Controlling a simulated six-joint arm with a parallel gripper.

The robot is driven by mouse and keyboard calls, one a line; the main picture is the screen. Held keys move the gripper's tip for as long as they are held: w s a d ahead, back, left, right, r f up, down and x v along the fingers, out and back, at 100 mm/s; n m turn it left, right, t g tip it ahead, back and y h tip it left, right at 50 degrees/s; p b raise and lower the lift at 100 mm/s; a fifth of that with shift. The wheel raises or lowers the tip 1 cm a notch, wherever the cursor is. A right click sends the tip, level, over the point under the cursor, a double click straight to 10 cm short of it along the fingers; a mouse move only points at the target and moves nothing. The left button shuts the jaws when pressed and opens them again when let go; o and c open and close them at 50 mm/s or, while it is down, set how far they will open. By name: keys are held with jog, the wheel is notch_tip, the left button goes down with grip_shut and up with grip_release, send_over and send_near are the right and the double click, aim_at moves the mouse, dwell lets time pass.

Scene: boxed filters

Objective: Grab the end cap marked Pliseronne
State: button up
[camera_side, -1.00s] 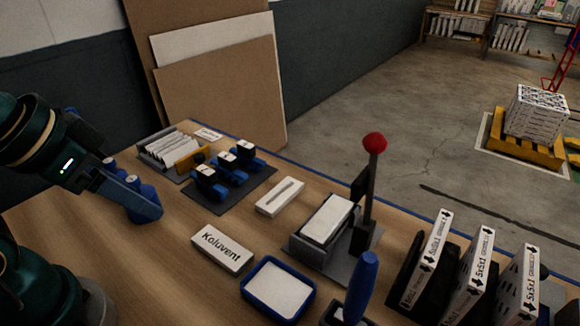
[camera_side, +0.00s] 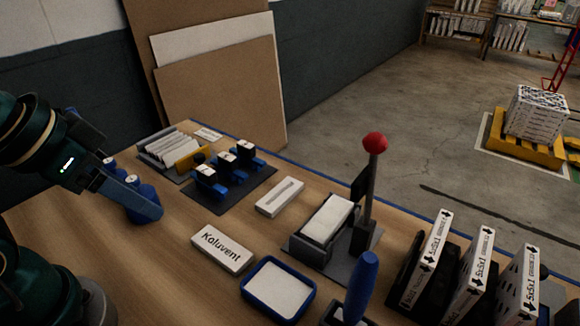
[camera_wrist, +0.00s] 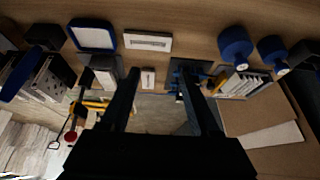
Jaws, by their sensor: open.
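I cannot read the name Pliseronne anywhere. A white block marked Koluvent (camera_side: 222,248) lies flat on the table in the side view; it seems to show in the wrist view (camera_wrist: 148,42). A white slotted piece (camera_side: 280,196) lies behind it. Small white labels on the blue clamp-like holders (camera_side: 228,170) are too small to read. My gripper (camera_side: 150,208) is open and empty above the left part of the table, apart from these things. In the wrist view my gripper (camera_wrist: 156,72) shows its two fingers spread.
A grey press (camera_side: 302,250) with a red-knobbed lever stands mid-table. A blue tray (camera_side: 246,290) is at the front. Boxed filters (camera_side: 430,260) stand in black racks at right. A filter bin (camera_side: 158,165) and blue knobs (camera_side: 132,181) are at left. Bare table lies left of the Koluvent block.

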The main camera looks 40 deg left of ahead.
jog(key=o, duration=0.3)
jog(key=shift+o, duration=0.2)
jog(key=shift+r, duration=0.1)
